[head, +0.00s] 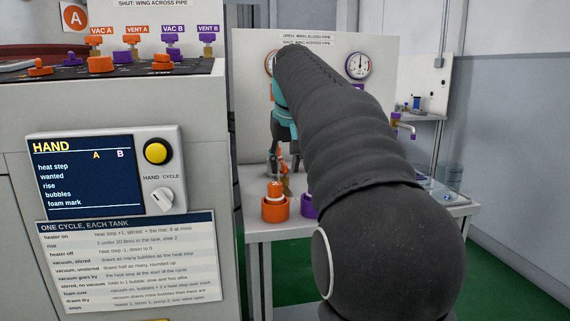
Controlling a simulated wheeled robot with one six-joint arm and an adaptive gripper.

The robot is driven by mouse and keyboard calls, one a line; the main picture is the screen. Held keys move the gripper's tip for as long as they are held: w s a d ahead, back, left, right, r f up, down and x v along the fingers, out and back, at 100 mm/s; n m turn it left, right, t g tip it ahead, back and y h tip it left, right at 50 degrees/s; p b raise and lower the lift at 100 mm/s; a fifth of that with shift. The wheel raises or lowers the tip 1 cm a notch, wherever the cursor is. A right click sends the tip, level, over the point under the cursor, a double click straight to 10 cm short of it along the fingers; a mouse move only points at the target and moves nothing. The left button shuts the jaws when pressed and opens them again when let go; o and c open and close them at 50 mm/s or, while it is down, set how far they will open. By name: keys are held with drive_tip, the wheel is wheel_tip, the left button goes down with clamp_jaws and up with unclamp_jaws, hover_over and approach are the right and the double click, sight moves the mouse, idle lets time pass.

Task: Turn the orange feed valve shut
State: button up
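My arm crosses the middle of the head view and its teal wrist (283,120) points down in front of the white back panel (310,50). My gripper (282,170) hangs below the wrist, small and partly lost against the parts behind it. I cannot tell whether it is open or shut, or touching anything. The orange feed valve cannot be made out clearly; my wrist and gripper cover that spot, with only bits of orange showing around them. An orange pot (275,210) with an orange-topped fitting stands on the bench just below the gripper.
A purple-handled tap (403,130) sticks out right of my arm. A purple pot (309,206) is partly hidden by it. Gauges sit on the panel, one at right (358,66). A control cabinet (130,100) with orange and purple valves stands close at left. The bench (350,226) holds the pots.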

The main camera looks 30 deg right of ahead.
clamp_jaws()
